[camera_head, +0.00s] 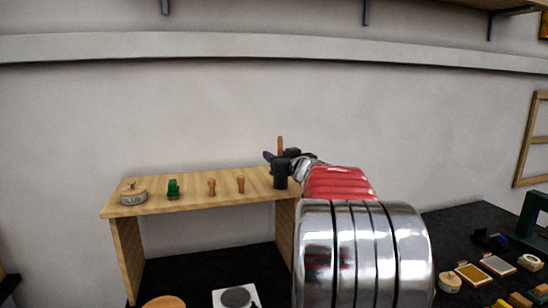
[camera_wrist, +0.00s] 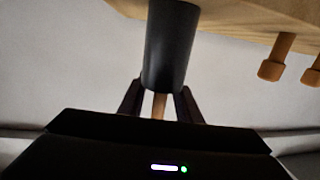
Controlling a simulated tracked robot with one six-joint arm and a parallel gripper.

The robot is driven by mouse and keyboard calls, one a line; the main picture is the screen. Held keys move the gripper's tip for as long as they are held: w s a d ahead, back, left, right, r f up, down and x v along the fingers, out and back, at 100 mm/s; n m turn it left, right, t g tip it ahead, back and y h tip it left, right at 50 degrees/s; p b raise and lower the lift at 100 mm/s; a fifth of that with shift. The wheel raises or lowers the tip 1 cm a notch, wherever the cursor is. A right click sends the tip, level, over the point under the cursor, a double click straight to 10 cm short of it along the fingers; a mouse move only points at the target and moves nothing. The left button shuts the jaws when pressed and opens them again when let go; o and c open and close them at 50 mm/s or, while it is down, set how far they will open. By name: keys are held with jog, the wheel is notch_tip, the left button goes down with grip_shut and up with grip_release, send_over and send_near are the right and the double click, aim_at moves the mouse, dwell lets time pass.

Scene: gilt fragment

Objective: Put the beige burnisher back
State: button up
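The beige burnisher shows as a tan upright handle (camera_head: 280,145) above a dark cup (camera_head: 280,182) at the right end of the wooden shelf. In the wrist view, which looks upside down, the burnisher (camera_wrist: 159,106) comes out at the mouth of the dark cup (camera_wrist: 170,45). Its lower end is hidden, apparently inside the cup. My gripper (camera_head: 283,157) is at the cup's mouth. In the wrist view its two fingers (camera_wrist: 159,100) stand on either side of the burnisher with a gap at each side, so it looks open; the fingertips are partly hidden by the cup.
The wooden shelf (camera_head: 205,203) also carries a glue pot (camera_head: 133,194), a green object (camera_head: 173,188) and two wooden-handled tools (camera_head: 212,186), (camera_head: 241,184). A white device (camera_head: 236,298) is below. Pads and small items lie on the dark bench (camera_head: 450,225) at right.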

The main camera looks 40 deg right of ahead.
jog(key=shift+r, duration=0.1)
jog(key=shift+s+a, duration=0.25)
jog(key=shift+s, duration=0.45)
jog(key=v, duration=1)
jog(key=shift+s, duration=0.3)
jog(key=shift+a+r, duration=0.1)
jog(key=shift+a, duration=0.1)
